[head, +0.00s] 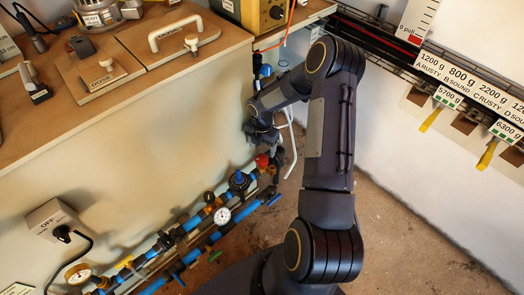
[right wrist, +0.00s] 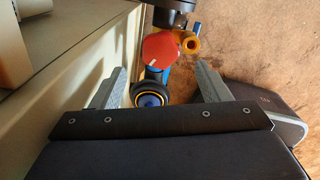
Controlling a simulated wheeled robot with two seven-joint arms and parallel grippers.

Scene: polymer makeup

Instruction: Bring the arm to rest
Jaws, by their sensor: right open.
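My right arm (head: 325,130) reaches up from the lower middle of the head view, bends at the top and folds down to the left. Its gripper (head: 268,142) hangs in front of the bench's side panel, just above the pipes. In the right wrist view the gripper (right wrist: 158,84) has its two grey fingers wide apart, with nothing held between them. A red knob (right wrist: 160,48) and a blue round cap (right wrist: 150,97) show beyond and between the fingers; I cannot tell whether anything touches. My left gripper is not in view.
A wooden bench (head: 60,125) with white-handled plates (head: 185,38) fills the upper left. Blue pipes with valves and a gauge (head: 222,216) run along its lower side. A rail with weight labels (head: 470,85) is on the right wall. Floor (head: 400,235) at lower right is clear.

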